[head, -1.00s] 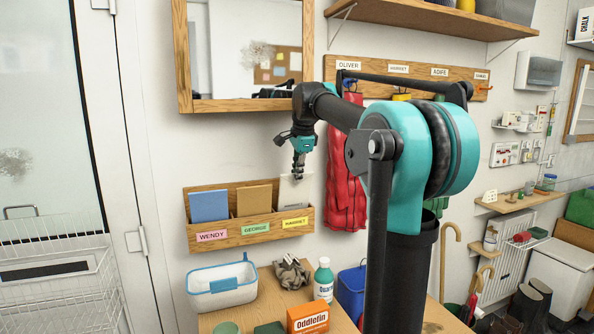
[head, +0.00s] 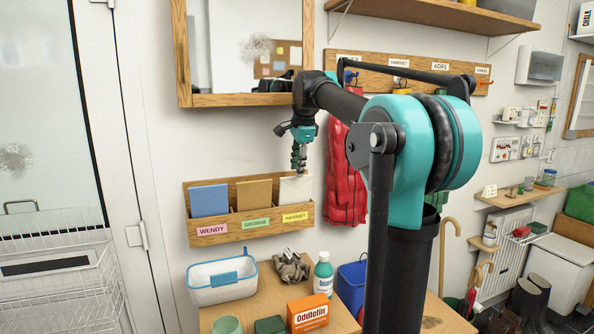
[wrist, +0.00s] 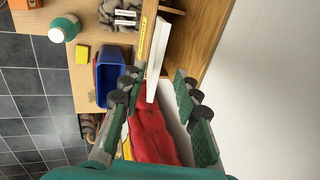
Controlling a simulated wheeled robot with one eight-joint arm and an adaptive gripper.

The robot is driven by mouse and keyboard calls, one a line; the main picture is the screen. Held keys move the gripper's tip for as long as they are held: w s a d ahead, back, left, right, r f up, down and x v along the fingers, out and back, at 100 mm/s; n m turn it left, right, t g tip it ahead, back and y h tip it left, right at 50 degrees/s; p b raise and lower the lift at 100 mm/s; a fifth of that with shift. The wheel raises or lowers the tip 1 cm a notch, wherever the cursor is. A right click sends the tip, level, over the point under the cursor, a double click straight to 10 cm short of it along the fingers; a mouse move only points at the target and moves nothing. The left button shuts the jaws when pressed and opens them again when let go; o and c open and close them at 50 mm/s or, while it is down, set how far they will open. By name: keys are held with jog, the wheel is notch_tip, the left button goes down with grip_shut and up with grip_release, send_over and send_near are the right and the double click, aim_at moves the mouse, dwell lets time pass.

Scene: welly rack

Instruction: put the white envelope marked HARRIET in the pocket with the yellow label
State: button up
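The white envelope (head: 296,188) stands in the right-hand pocket of the wooden wall rack (head: 222,240), behind the yellow HARRIET label (head: 295,217). Its upper part shows above the pocket's front; I cannot read any marking on it. My gripper (head: 298,168) is just above the envelope's top edge. In the wrist view my gripper (wrist: 157,80) is open, its two fingers wide apart, with the white envelope (wrist: 158,58) seen edge-on beyond the gap and touching neither finger. The yellow label (wrist: 147,35) shows beside it.
A blue envelope (head: 209,201) is in the pink WENDY pocket and a brown one (head: 254,194) in the green GEORGE pocket. A red padded garment (head: 345,180) hangs close to the right. The bench (head: 270,290) below holds a caddy (head: 221,281), bottle (head: 323,275) and orange box (head: 308,313).

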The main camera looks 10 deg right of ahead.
jog(key=v, duration=1)
jog(key=shift+r, duration=0.3)
jog(key=shift+s+d, duration=0.1)
